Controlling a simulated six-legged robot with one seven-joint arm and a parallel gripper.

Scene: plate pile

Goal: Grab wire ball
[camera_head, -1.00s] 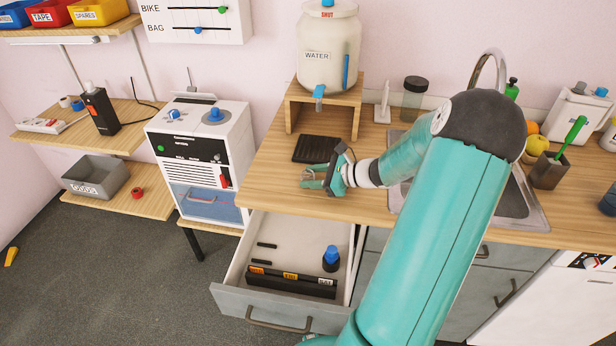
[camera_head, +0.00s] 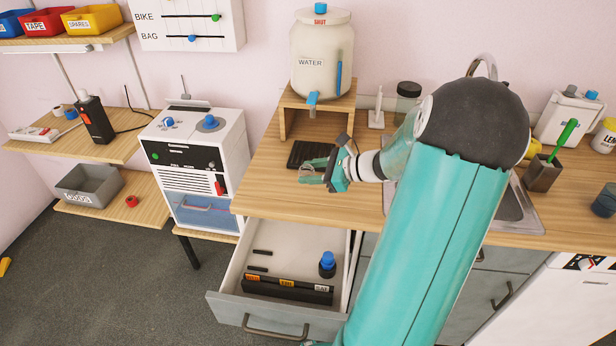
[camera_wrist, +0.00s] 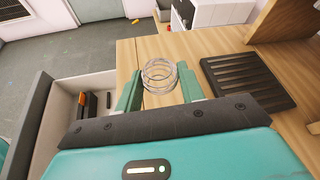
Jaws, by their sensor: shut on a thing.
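The wire ball (camera_wrist: 160,76) is a small round cage of thin metal wire. In the wrist view it sits between the two green fingers of my gripper (camera_wrist: 159,88), which are shut on it. In the head view my gripper (camera_head: 312,172) is over the left part of the wooden counter (camera_head: 370,208), and the wire ball (camera_head: 306,172) shows faintly at its fingertips. I cannot tell how far the ball is above the counter.
A black slatted rack (camera_head: 308,154) lies behind my gripper, and it also shows in the wrist view (camera_wrist: 248,82). A wooden stand (camera_head: 347,117) holds a water jar (camera_head: 322,70). An open drawer (camera_head: 300,240) with a dark bottle (camera_head: 327,266) is below the counter edge.

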